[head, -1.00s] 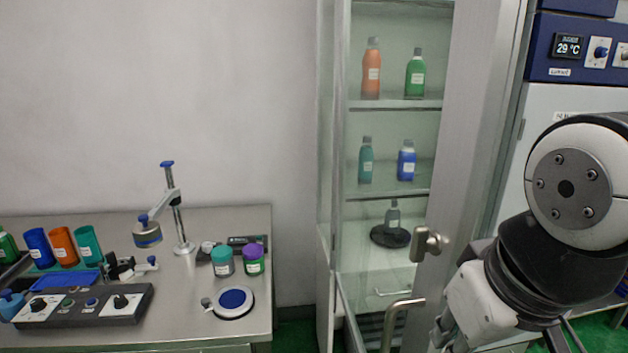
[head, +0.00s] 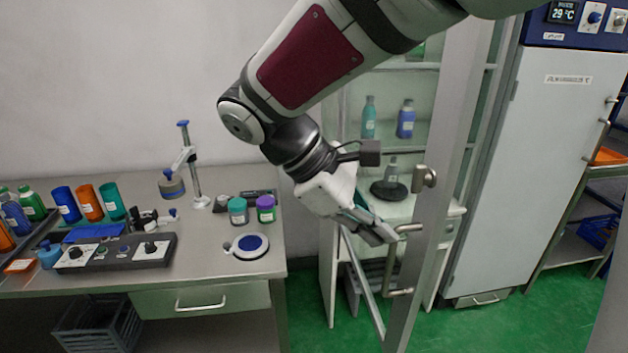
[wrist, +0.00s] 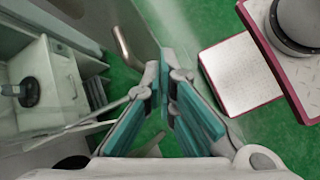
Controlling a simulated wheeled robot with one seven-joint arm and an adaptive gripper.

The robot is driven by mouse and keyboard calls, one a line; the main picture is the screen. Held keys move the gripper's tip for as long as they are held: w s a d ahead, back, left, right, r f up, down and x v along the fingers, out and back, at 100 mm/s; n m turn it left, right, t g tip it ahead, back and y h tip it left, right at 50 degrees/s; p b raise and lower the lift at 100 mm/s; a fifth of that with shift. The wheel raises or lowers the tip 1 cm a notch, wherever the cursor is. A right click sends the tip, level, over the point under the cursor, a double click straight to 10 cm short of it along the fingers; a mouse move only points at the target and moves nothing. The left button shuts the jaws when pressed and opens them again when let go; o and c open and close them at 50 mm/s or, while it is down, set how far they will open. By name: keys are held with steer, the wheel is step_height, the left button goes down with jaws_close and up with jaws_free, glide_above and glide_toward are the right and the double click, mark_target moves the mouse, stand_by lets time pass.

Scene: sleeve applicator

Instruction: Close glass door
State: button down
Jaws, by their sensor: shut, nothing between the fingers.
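The glass door (head: 455,120) of the tall cabinet stands open, swung out toward me, with its metal frame edge facing the head camera. Its bent metal handle (head: 398,292) is low on the frame; a curved metal bar, likely this handle (wrist: 123,45), shows beside my fingers in the wrist view. My gripper (head: 388,234) is shut and empty, close to the handle's upper end at the door's left side. I cannot tell whether it touches the handle. My fingertips also show in the wrist view (wrist: 167,62). My arm hides part of the upper cabinet.
Cabinet shelves hold a teal bottle (head: 369,118), a blue bottle (head: 406,119) and a bottle on a dark round base (head: 388,191). A workbench (head: 215,280) with jars and equipment stands left. A white appliance (head: 540,180) stands right. Green floor is clear in front.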

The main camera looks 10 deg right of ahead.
steer(key=w+a+f+n+t+h, duration=0.1)
steer(key=w+a+f+n+h, duration=0.2)
steer(key=w+a+n+h, duration=0.25)
steer(key=y+p, duration=0.2)
steer(key=p, duration=0.2)
glide_toward(407, 247)
steer(key=d+f, duration=0.3)
steer(key=f, duration=0.1)
steer(key=shift+w+d+r, duration=0.1)
steer(key=shift+w+d, duration=0.1)
steer(key=shift+d, duration=0.25)
steer(key=shift+w+d+r, duration=0.1)
steer(key=shift+w+d, duration=0.1)
steer(key=shift+d, duration=0.25)
